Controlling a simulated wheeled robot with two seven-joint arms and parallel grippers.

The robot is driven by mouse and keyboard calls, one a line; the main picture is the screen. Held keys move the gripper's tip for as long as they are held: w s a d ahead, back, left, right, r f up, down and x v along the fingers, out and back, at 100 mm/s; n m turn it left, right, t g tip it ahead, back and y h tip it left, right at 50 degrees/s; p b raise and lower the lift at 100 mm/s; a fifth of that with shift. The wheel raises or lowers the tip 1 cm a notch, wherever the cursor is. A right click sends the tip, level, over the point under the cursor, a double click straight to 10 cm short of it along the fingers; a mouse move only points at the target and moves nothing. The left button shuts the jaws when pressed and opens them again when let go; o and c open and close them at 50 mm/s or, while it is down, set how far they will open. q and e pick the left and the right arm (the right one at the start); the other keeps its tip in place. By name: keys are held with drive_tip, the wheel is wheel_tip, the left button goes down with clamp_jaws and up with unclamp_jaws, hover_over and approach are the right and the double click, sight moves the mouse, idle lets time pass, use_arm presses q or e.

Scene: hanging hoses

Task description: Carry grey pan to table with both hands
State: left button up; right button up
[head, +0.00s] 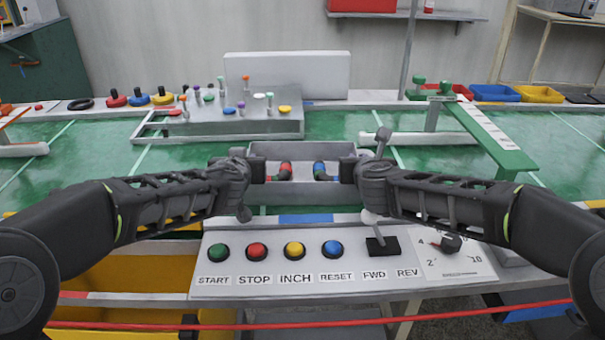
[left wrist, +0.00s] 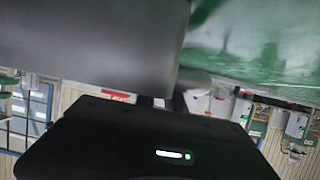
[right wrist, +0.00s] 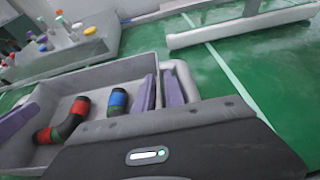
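The grey pan (head: 305,193) is in the middle of the head view, between my two grippers, over the front part of the green surface. A red-and-black bent hose piece (head: 283,172) and a blue-and-black one (head: 320,171) lie inside it. My right gripper (right wrist: 158,92) is shut on the pan's right end, its purple pads on either side of the wall by the light handle. My left gripper (head: 256,170) is at the left end and appears shut on it; its fingertips are largely hidden. In the left wrist view a close grey surface fills the upper left. Whether the pan touches the surface below is unclear.
A control panel (head: 340,278) with coloured buttons and a lever stands in front. A grey block with coloured pegs (head: 250,122) is behind the pan. A green ramp (head: 490,138) stands at right. Green table surface (head: 85,165) is clear at left. A red rope (head: 320,323) crosses the front.

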use_arm(q)
clamp_jaws()
use_arm(e)
clamp_jaws()
use_arm(q)
drive_tip(key=shift+r, duration=0.2)
use_arm(e)
drive_tip(key=shift+r, duration=0.2)
idle(0.8)
